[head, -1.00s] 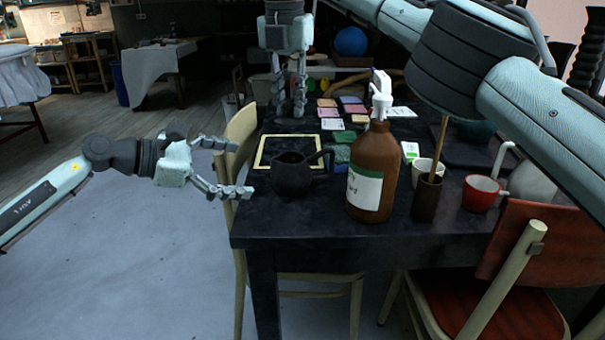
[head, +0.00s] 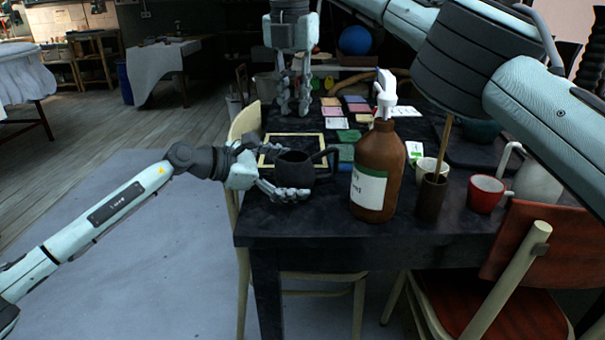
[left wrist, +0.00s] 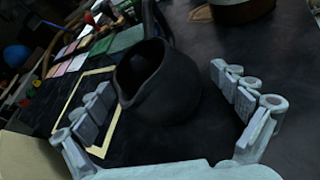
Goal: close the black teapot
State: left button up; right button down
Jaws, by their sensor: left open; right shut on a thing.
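The black teapot (head: 297,166) stands upright near the table's front left corner, its mouth open and no lid on it. In the left wrist view the teapot (left wrist: 172,88) sits between the two fingers of my left gripper (left wrist: 160,82), with a visible gap on each side. In the head view my left gripper (head: 284,184) is low at the teapot's left side, open, one finger in front of the pot. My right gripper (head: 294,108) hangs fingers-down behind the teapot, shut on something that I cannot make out.
A brown pump bottle (head: 378,165) stands just right of the teapot. Beyond it are a dark cup with a stick (head: 431,195) and a red mug (head: 486,192). A pale-edged frame (head: 265,150) and colored tiles lie behind. A wooden chair (head: 243,125) borders the left edge.

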aim_at(294, 115)
pick_arm(q)
jog(key=shift+w+d+f, duration=0.1)
jog(key=shift+d, duration=0.05)
jog(key=c, duration=1.8)
pick_arm(e)
jog(key=shift+f, duration=2.45)
jog(key=shift+f, duration=0.9)
jog(key=shift+f, duration=0.75)
jog(key=c, duration=1.3)
grip_release()
